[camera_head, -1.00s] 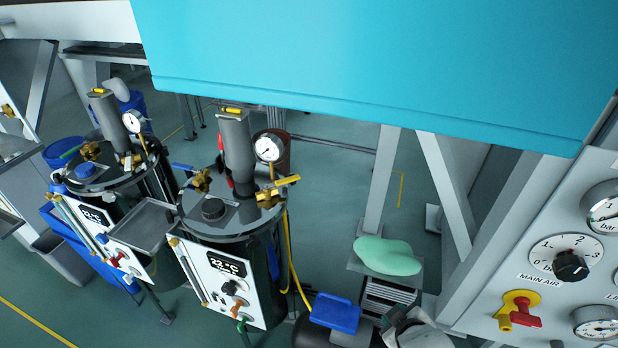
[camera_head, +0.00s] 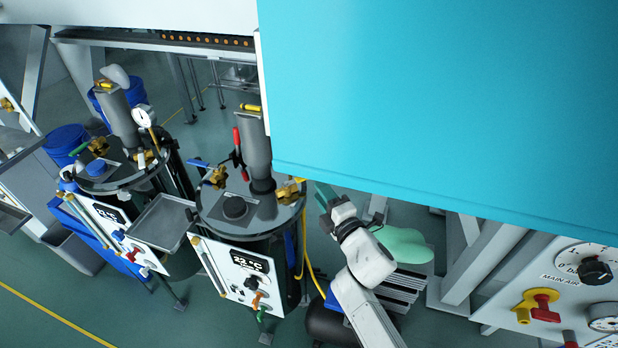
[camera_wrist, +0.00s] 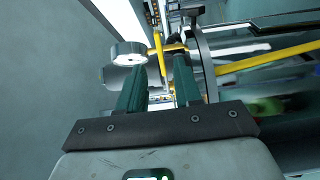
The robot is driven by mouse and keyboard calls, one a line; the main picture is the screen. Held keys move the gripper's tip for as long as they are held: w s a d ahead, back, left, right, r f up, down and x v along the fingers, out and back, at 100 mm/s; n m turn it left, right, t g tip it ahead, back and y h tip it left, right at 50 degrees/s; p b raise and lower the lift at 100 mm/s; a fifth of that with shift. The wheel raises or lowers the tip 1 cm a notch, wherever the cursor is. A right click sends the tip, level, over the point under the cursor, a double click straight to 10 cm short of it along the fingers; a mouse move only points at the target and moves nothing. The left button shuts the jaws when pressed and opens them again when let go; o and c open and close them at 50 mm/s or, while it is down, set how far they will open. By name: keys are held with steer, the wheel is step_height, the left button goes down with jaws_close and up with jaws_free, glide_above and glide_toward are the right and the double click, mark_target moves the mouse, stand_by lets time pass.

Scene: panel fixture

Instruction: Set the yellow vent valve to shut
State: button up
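The right tank (camera_head: 240,212) has a brass valve (camera_head: 288,192) with a yellow handle at the right of its lid. In the head view the turquoise hood covers part of this area, so the handle's angle is hard to tell. My gripper (camera_head: 325,196) is just to the right of that valve, partly behind the hood's lower edge. In the wrist view my gripper (camera_wrist: 160,82) has its two dark green fingers apart. A thin yellow lever (camera_wrist: 159,50) and brass parts show ahead, between and beyond the fingertips. I see no grip on them.
The turquoise hood (camera_head: 450,110) hangs over the right side. The left tank (camera_head: 110,170) has a similar brass valve. A grey tray (camera_head: 163,222) sits between the tanks. A yellow hose (camera_head: 312,262) hangs right of the right tank. The main air panel (camera_head: 560,290) stands at the right.

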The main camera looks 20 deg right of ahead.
steer(key=w+b, duration=0.1)
steer(key=w, duration=0.4)
steer(key=w+a+b, duration=0.1)
steer(key=w, duration=0.1)
steer(key=shift+w+a+b, duration=0.1)
steer(key=shift+w+b, duration=0.2)
steer(key=shift+c, duration=0.5)
jaws_close()
